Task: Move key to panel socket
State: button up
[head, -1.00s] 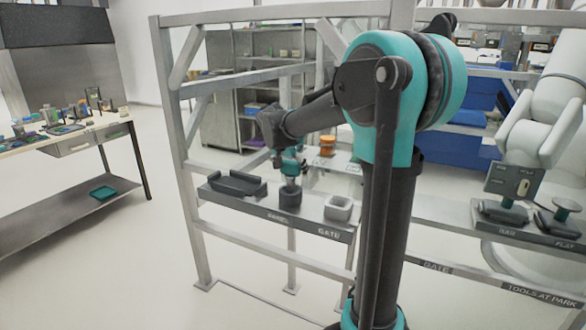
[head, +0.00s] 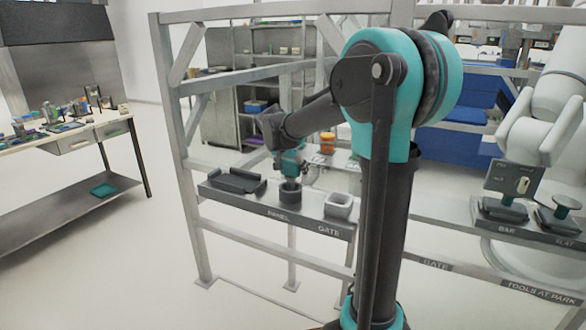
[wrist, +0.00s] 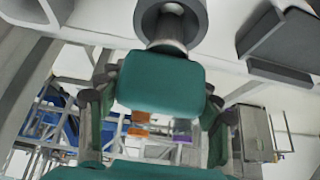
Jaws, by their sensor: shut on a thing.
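The panel socket (head: 290,193) is a dark round cup on the grey shelf, behind the PANEL label. My gripper (head: 294,173) is just above it at the end of my arm. In the wrist view my gripper (wrist: 158,105) has its fingers on either side of the key (wrist: 160,82), a teal block with a short grey shaft, and is shut on it. The shaft points to the grey ring of the panel socket (wrist: 198,22) and overlaps its opening. I cannot tell how deep it sits. The head view shows the key poorly.
A dark cradle (head: 237,181) stands left of the panel socket, and the light square gate socket (head: 339,206) stands to its right. Metal frame rails (head: 180,140) surround the shelf. Parked tools (head: 505,208) stand at right. A workbench (head: 75,140) stands far left.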

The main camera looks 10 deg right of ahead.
jog(key=shift+f, duration=1.4)
dwell(0.8)
jog(key=o, duration=1.4)
jog(key=shift+o, duration=0.6)
jog(key=shift+o, duration=0.9)
jog(key=shift+r, duration=4.5)
